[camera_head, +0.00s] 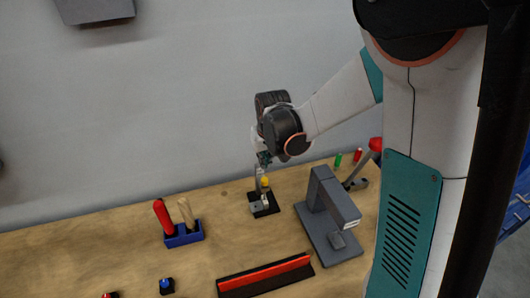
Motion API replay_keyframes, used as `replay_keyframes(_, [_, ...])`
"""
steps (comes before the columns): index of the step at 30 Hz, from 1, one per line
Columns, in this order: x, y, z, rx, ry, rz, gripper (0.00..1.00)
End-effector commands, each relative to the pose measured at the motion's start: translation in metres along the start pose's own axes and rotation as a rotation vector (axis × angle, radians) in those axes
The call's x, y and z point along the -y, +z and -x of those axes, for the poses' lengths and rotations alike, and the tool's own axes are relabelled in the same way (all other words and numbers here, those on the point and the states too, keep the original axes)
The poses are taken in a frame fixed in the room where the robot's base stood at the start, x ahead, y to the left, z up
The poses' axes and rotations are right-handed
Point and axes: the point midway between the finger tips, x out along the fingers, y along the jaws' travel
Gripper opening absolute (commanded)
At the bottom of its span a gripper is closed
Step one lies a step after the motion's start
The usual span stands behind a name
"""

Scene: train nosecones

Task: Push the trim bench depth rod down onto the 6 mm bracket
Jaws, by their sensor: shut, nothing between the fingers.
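The likely trim bench depth rod is a small upright fixture with a yellow top (265,181), standing on a black base plate (268,209) near the back of the wooden bench. A small grey block (256,207) on the plate may be the 6 mm bracket, but it is too small to tell. My gripper (261,171) is shut and empty, pointing down just above and beside the yellow top. I cannot tell whether the fingertips touch it. The gripper and its links partly cover the upper part of the fixture.
A grey press-like stand (328,215) is close on the right, with a red-topped lever (374,146) behind it. A blue holder (184,235) with red and tan handles is left. A red and black rail (265,276) lies in front. Bench between holder and fixture is clear.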

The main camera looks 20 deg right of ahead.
Motion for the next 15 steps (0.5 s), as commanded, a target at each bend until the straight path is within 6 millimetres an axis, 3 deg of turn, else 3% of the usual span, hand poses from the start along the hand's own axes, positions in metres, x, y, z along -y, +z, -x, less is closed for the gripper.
replay_keyframes(6, [0.000, 0.004, -0.037, 0.000, 0.000, 0.000, 0.00])
replay_keyframes(15, [0.000, 0.011, -0.059, 0.000, 0.000, 0.000, 0.00])
